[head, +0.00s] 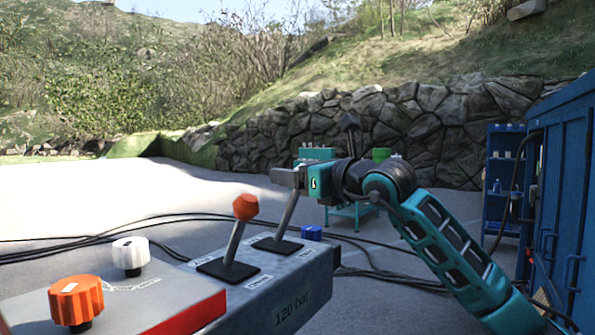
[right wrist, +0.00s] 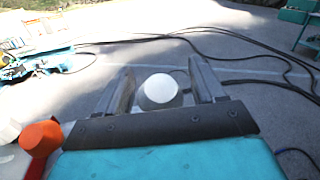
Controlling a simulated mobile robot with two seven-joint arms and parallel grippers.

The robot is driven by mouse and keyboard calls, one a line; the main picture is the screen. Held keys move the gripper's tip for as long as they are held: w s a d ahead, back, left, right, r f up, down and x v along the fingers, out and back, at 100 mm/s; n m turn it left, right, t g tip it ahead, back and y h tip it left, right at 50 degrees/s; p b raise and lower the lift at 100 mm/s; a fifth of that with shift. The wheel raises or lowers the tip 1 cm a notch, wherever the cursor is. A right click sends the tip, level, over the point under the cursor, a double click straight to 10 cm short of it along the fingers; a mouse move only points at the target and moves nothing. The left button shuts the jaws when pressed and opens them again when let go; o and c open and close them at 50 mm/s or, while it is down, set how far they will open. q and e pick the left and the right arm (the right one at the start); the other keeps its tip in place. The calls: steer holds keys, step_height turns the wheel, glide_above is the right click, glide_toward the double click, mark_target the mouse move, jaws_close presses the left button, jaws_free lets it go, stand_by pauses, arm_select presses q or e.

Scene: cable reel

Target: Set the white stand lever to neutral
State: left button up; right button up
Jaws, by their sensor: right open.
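The white stand lever rises from a black slot plate on the grey control box (head: 285,290) marked "120 bar". In the head view its shaft (head: 286,216) leans to the right, and its knob is hidden behind my right gripper (head: 284,179). In the right wrist view the white knob (right wrist: 160,88) sits between the two fingers of my right gripper (right wrist: 161,70). The fingers are apart, with gaps showing beside the knob. The arm comes in from the right. My left gripper is not in view.
An orange-knobbed lever (head: 244,208) stands close to the left on the same box. An orange dial (head: 76,302) and a white dial (head: 130,254) sit on the panel further left. Black cables (head: 130,233) lie on the ground. A blue container (head: 568,190) stands right.

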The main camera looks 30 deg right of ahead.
steer(key=shift+c, duration=0.2)
jaws_close()
stand_by(0.4)
